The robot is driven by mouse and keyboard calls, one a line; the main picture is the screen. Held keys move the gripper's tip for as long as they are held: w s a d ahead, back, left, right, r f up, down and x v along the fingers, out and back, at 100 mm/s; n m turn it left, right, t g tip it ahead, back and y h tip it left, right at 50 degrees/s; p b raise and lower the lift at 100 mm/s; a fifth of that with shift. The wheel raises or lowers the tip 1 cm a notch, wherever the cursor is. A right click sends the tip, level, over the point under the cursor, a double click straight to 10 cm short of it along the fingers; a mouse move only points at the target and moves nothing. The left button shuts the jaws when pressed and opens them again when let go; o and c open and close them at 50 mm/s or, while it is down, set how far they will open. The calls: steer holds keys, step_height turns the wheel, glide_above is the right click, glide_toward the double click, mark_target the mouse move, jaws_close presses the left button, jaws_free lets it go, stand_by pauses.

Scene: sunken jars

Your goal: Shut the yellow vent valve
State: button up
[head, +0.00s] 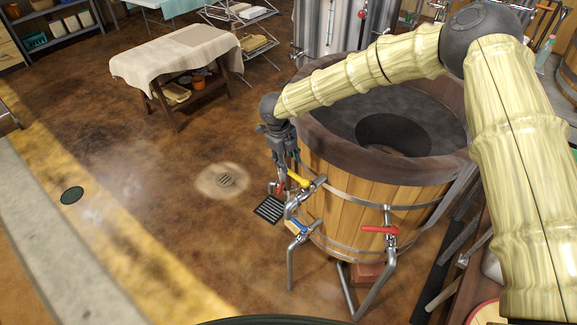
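The yellow vent valve handle (298,179) is on a metal pipe at the left side of the wooden tub (400,208). It slants down to the right. My gripper (286,173) points down just left of and above the yellow handle, very close to it. The view is too small to tell whether the fingers touch the handle or how far apart they are. A small red part (282,187) shows beside the fingertips; I cannot tell what it belongs to.
A blue handle (297,227) sits below the yellow one, and a red handle (379,230) is to the right on the tub's front. A floor grate (270,209) lies to the left. A cloth-covered table (180,55) stands behind.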

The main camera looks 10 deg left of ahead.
step_height(320, 180, up, 6)
steer(key=s, duration=0.1)
steer(key=shift+a+r, duration=0.2)
steer(key=shift+a, duration=0.2)
